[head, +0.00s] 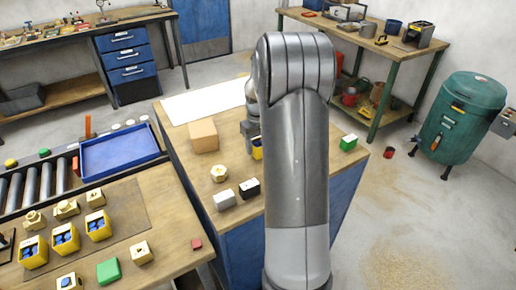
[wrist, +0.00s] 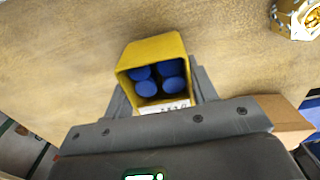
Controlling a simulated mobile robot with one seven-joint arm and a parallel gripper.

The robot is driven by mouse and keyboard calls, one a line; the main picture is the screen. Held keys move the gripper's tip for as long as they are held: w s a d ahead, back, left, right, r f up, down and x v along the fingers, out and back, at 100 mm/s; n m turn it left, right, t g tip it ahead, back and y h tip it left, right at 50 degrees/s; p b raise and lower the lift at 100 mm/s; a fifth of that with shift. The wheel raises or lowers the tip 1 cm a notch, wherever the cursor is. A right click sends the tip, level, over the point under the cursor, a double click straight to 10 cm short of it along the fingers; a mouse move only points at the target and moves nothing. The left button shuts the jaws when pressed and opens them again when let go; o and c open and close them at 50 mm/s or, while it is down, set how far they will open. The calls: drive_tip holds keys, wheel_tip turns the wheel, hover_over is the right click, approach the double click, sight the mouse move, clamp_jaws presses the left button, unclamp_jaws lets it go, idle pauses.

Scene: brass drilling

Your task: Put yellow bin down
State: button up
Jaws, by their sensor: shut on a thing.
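The yellow bin (wrist: 152,50) sits between the two fingers of my gripper (wrist: 160,98) in the wrist view, with several blue round-ended pieces inside and a white label on its near edge. My gripper is shut on it. In the head view the yellow bin (head: 257,153) shows only as a small patch below my gripper (head: 252,140), over the wooden top of the blue workbench (head: 232,165). My arm hides the rest. I cannot tell whether the bin touches the bench top.
A cardboard box (head: 203,136) stands left of my gripper. A brass hex piece (head: 219,173), a grey block (head: 224,199) and a black block (head: 249,188) lie nearer. A green block (head: 348,143) is at the right. More yellow bins (head: 65,240) stand on the left table.

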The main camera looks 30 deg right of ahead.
drive_tip(key=shift+f, duration=0.9)
drive_tip(key=o, duration=1)
drive_tip(key=shift+f, duration=0.15)
